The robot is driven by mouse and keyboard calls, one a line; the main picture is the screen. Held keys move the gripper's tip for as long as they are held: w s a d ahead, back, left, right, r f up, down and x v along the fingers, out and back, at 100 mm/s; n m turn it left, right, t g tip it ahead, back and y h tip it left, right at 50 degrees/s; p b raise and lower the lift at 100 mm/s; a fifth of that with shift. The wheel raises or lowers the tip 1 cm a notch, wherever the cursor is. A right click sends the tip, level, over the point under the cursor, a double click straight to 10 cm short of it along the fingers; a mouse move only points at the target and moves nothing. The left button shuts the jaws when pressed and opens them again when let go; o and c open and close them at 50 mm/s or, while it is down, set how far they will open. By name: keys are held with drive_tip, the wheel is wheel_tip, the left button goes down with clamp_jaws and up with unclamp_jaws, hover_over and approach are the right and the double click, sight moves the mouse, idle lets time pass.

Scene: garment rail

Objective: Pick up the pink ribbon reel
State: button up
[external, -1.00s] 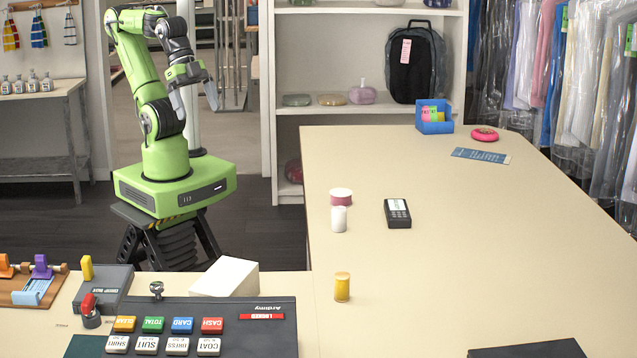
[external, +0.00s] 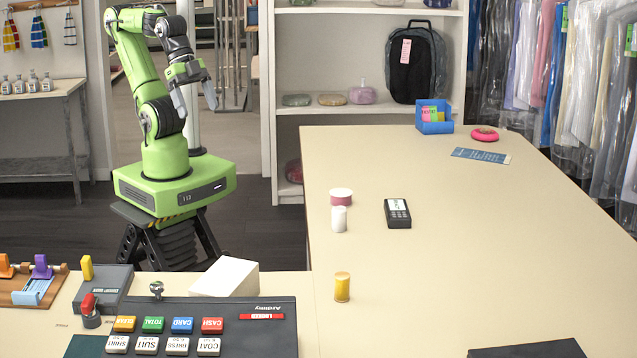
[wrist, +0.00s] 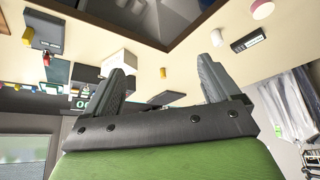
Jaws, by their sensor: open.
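The pink ribbon reel (external: 341,197) is a short pink cylinder with a pale top. It stands on the beige counter, left of the card reader and just behind a white reel (external: 339,219). In the wrist view the pink reel (wrist: 262,10) shows at the top right edge. My gripper (external: 197,99) is raised over the floor, left of the counter and well apart from the reel. In the wrist view its two fingers (wrist: 163,75) are spread, with nothing held between them.
The counter (external: 440,270) carries a black card reader (external: 397,213), a yellow reel (external: 342,287), a blue box (external: 434,118) and a pink disc (external: 485,134). A till (external: 190,325) and white box (external: 226,277) stand at front left. Bagged garments (external: 590,90) hang on the right.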

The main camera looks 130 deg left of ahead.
drive_tip(key=w+a+f+n+t+y+b, duration=0.1)
drive_tip(key=w+a+f+n+y+b, duration=0.2)
drive_tip(key=f+b, duration=0.4)
drive_tip(key=w+a+f+n+y+b, duration=0.1)
drive_tip(key=w+a+f+n+b, duration=0.2)
drive_tip(key=a+f+b, duration=0.35)
drive_tip(key=n+t+y+b, duration=0.1)
drive_tip(key=n+y+b, duration=0.55)
drive_tip(key=b, duration=0.95)
approach(336, 193)
drive_tip(key=p, duration=0.2)
drive_tip(key=f+m+y+p, duration=0.1)
drive_tip(key=p, duration=0.1)
drive_tip(key=shift+w+a+f+p, duration=0.2)
drive_tip(key=shift+w+a+p, duration=0.15)
drive_tip(key=shift+w+p, duration=0.05)
drive_tip(key=p+x, duration=0.1)
drive_tip(key=x, duration=0.9)
drive_tip(key=shift+w+f, duration=0.1)
drive_tip(key=shift+w, duration=0.1)
drive_tip(key=c, duration=1)
